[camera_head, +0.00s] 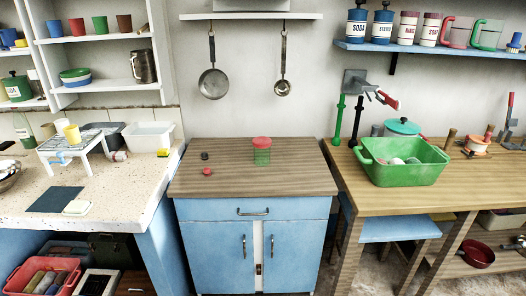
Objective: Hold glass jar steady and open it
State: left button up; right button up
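A glass jar (262,157) with a greenish see-through body stands upright on the wooden top of the blue cabinet. A red lid (262,143) sits on top of the jar. Neither of my grippers shows in the head view, so nothing of mine is seen touching the jar.
A small dark object (205,156) and a small red object (208,171) lie left of the jar on the cabinet top (300,183). A green basin (404,175) stands on the right table. A small white rack (75,143) stands on the left counter. The cabinet top is otherwise clear.

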aim_at(261, 156)
jog(key=i+j+z, duration=0.4)
jog(key=i+j, duration=0.5)
